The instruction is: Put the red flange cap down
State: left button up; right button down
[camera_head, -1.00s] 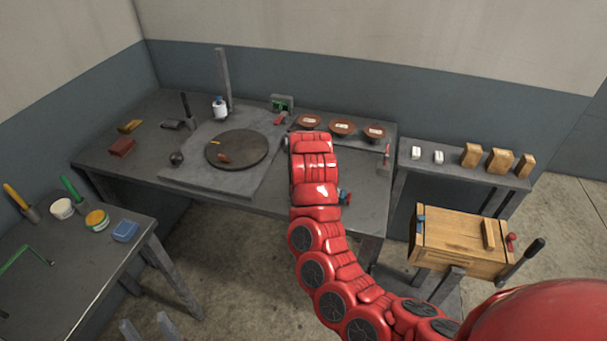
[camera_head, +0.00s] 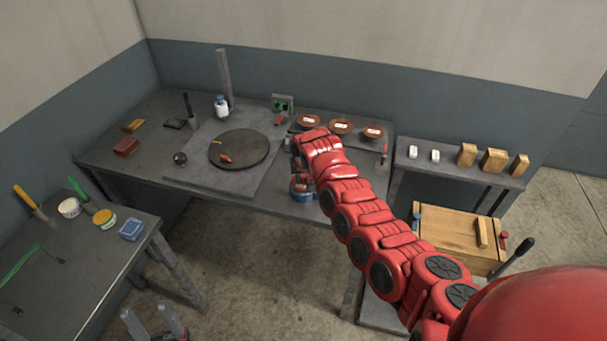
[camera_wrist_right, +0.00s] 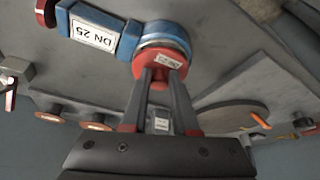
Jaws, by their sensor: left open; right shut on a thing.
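The red flange cap (camera_wrist_right: 158,58) has a white label and sits between the fingertips of my right gripper (camera_wrist_right: 163,78), which is shut on it. The cap is against the round end of a blue pipe fitting (camera_wrist_right: 120,32) labelled DN 25; I cannot tell whether it is seated or just touching. My left gripper (camera_head: 152,321) is open and empty at the bottom left, away from the bench.
A wooden crate (camera_head: 455,236) stands at the right. A side table (camera_head: 60,270) at the left holds tubs and tools.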

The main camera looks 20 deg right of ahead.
jog(key=shift+f, duration=0.1)
jog(key=shift+f, duration=0.15)
jog(key=c, duration=0.7)
grip_release()
